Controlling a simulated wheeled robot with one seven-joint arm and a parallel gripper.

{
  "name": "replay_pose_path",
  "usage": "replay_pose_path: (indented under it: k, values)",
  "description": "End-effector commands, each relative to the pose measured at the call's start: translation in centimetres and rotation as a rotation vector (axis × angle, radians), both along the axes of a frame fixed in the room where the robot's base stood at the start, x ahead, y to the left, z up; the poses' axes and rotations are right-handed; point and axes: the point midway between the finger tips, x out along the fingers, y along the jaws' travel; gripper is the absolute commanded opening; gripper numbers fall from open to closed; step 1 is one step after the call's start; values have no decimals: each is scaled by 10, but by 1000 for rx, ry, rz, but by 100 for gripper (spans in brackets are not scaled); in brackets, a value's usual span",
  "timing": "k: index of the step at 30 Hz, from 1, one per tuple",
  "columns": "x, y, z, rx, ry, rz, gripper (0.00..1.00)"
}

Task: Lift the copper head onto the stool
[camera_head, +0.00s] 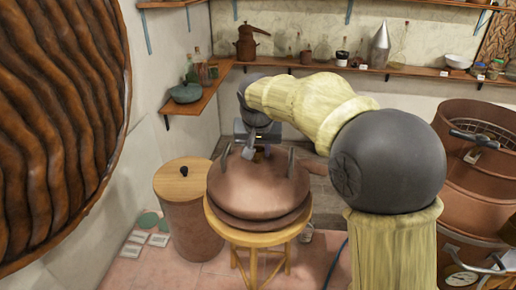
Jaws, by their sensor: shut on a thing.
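The copper head (258,190) is a wide, reddish-brown dome with a rounded lower rim and a small brassy top. It sits upright over the yellow wooden stool (258,237). Its rim covers most of the stool's seat, and I see no clear gap between them; I cannot tell whether its full weight rests there. My gripper (262,150) is at the top of the dome, coming from above and behind, and is shut on the head. The exact contact of the fingers is small and partly hidden by the arm.
A copper drum with a wooden lid (185,172) stands close left of the stool. A large copper vessel (475,165) is at the right. Wall shelves (330,68) hold bottles and pots behind. A big ribbed brown object (60,130) fills the left. Some pink tiled floor is clear.

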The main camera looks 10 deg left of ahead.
Motion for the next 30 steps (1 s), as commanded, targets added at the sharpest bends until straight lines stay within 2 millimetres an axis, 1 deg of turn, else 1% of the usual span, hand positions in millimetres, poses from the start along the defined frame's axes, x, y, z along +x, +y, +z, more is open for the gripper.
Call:
replay_pose_path:
  k: [1,19,20,21,23,24,29,30]
  values:
    - [1,0,3,3,-7,1,0]
    - [1,0,-1,3,-6,1,0]
    - [1,0,-1,3,-6,1,33]
    - [1,0,-1,3,-6,1,41]
    - [1,0,-1,3,-6,1,53]
    - [0,0,-1,3,-5,1,57]
    - [0,0,-2,1,-3,0,57]
    - [0,0,-6,-2,5,0,57]
